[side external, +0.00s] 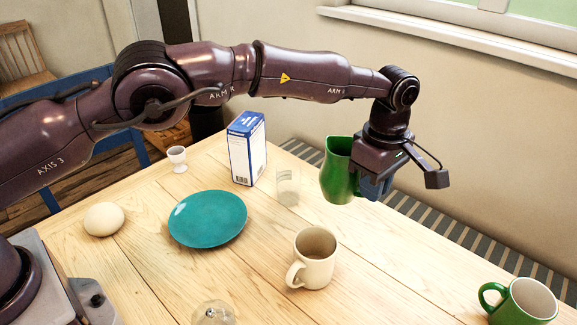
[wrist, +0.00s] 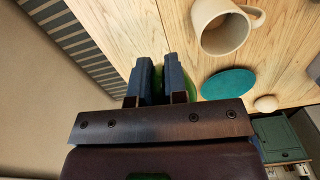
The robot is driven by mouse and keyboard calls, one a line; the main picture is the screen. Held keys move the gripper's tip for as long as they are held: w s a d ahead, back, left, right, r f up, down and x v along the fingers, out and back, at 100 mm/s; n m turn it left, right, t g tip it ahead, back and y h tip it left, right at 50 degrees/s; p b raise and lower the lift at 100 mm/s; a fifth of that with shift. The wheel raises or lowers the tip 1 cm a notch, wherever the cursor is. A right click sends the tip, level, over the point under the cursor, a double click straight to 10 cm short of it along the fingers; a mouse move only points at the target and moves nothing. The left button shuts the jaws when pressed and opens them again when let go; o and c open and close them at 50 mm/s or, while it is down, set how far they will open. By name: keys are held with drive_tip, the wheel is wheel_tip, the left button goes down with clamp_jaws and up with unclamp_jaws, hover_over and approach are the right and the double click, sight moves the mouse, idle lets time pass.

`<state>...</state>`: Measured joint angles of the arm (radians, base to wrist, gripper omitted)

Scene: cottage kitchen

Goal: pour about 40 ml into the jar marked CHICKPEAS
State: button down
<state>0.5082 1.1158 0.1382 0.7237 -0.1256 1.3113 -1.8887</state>
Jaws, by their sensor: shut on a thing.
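My gripper (side external: 374,186) is shut on a green jug (side external: 338,172) and holds it above the far right part of the table. The jug looks roughly upright, its contents hidden. In the wrist view, my fingers (wrist: 159,72) hide most of the jug, and only a green sliver shows. A clear glass jar (side external: 287,186) with something pale in it stands left of the jug and below it, apart from it. Another clear glass object (side external: 214,313) is cut off at the bottom edge. I can read no CHICKPEAS marking on either.
A cream mug (side external: 315,262) stands on the wooden table (side external: 150,265) nearer the camera. A teal plate (side external: 208,219), a blue and white box (side external: 246,149), an egg cup (side external: 177,158) and a pale round object (side external: 104,219) are to the left. A green mug (side external: 522,301) is at the right.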

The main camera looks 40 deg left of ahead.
sight(345, 190)
drive_tip(key=shift+n, duration=0.3)
drive_tip(key=w+a, duration=0.1)
drive_tip(key=a, duration=0.1)
drive_tip(key=w+a, duration=0.1)
drive_tip(key=a, duration=0.1)
drive_tip(key=shift+w, duration=0.15)
drive_tip(key=shift+w+a+f, duration=0.1)
drive_tip(key=shift+a, duration=0.1)
wheel_tip(345, 190, down, 11)
drive_tip(key=shift+r, duration=0.15)
drive_tip(key=shift+r, duration=0.1)
drive_tip(key=shift+a+r+h, duration=0.65)
drive_tip(key=shift+r+h, duration=0.25)
drive_tip(key=shift+a+r+h, duration=0.65)
drive_tip(key=shift+r+h, duration=0.2)
drive_tip(key=shift+h, duration=0.05)
drive_tip(key=a+r+h, duration=0.7)
drive_tip(key=r+h, duration=0.1)
drive_tip(key=h, duration=0.1)
drive_tip(key=shift+w+r, duration=0.2)
